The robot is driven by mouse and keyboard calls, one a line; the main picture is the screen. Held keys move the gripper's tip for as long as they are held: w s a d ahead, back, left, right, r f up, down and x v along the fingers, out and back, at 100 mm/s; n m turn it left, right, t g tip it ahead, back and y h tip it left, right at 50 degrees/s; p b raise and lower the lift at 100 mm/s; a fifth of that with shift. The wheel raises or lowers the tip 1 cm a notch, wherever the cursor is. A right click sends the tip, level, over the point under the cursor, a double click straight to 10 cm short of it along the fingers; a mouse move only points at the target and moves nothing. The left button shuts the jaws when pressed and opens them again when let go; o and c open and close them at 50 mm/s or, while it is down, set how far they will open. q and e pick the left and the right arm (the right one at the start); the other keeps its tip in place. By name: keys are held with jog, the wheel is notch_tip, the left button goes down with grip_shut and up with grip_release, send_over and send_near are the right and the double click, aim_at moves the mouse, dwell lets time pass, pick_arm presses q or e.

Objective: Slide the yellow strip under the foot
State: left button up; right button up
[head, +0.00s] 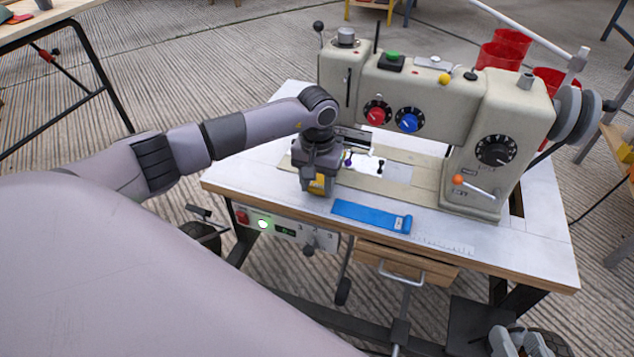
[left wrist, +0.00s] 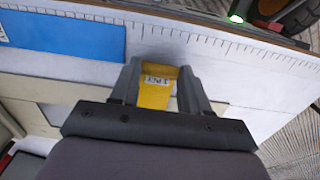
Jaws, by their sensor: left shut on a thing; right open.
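The yellow strip (head: 318,186) is at the front left of the sewing machine bed. In the left wrist view, the yellow strip (left wrist: 154,92) carries a white printed label and sits between the fingers. My left gripper (head: 319,180) is shut on it, pointing down close to the table top. The sewing machine (head: 415,105) stands behind. Its foot is hidden behind my left wrist under the machine's left end. My right gripper (head: 518,345) is open and apart from the table at the bottom right edge, partly cut off.
A blue strip (head: 370,216) lies flat on the white table top (head: 530,240), right of my left gripper. It also shows in the left wrist view (left wrist: 65,38). A ruler scale runs along the front edge. Red cups (head: 505,48) stand behind the machine.

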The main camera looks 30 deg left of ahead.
jog(key=shift+f, duration=0.1)
pick_arm(q)
jog(key=o, duration=0.9)
notch_tip(320, 180, up, 6)
jog(key=shift+r+p, duration=0.1)
jog(key=shift+p, duration=1.1)
jog(key=shift+r, duration=0.45)
pick_arm(e)
jog(key=shift+w+a+r+m+g+y, duration=0.15)
jog(key=shift+a+m+g, duration=0.1)
jog(key=shift+a, duration=0.15)
jog(key=shift+a+r+m+g+y, duration=0.15)
jog(key=shift+a+g, duration=0.1)
jog(key=shift+a, duration=0.15)
jog(key=shift+f, duration=0.1)
